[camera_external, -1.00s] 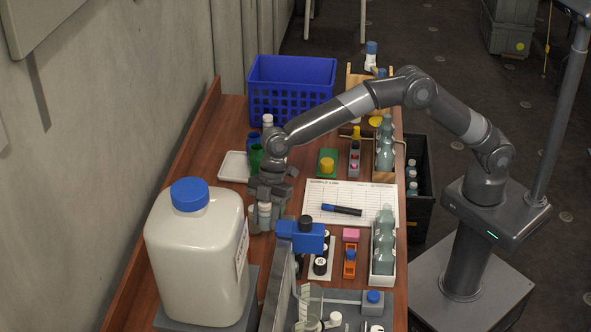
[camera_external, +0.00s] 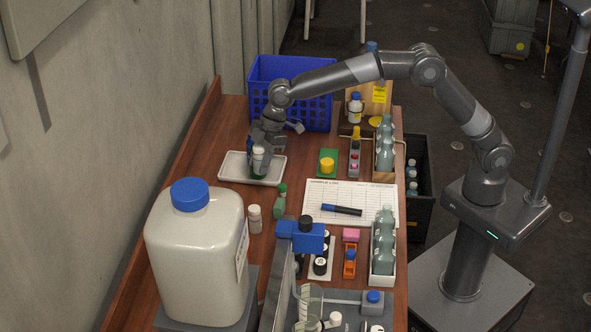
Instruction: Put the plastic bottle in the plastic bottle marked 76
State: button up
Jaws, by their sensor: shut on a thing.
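My gripper (camera_external: 262,152) is at the far left of the bench, pointing down over the white tray (camera_external: 229,168). It is shut on a small bottle (camera_external: 258,155) with a pale top; dark green shows just below it, and I cannot tell whether that is the same thing. Whether the bottle touches the tray is unclear. A small white-capped bottle (camera_external: 254,219) stands nearer on the wood. A big white plastic jug (camera_external: 195,262) with a blue cap stands at the front left, its side label unreadable. I can read no 76 on anything.
A blue crate (camera_external: 305,112) stands right behind my gripper. Green items (camera_external: 279,207) stand in front of the tray. A paper sheet (camera_external: 380,206) with a marker lies at middle right. Clear bottles fill a near rack (camera_external: 382,268) and a farther rack (camera_external: 384,176). Bare wood shows left of the tray.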

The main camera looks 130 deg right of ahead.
jog(key=w+a+f, duration=0.2)
jog(key=w, duration=0.1)
jog(key=w+a+f, duration=0.2)
jog(key=shift+w, duration=0.2)
jog(key=shift+f, duration=1.95)
jog(key=shift+f, duration=0.1)
jog(key=o, duration=1)
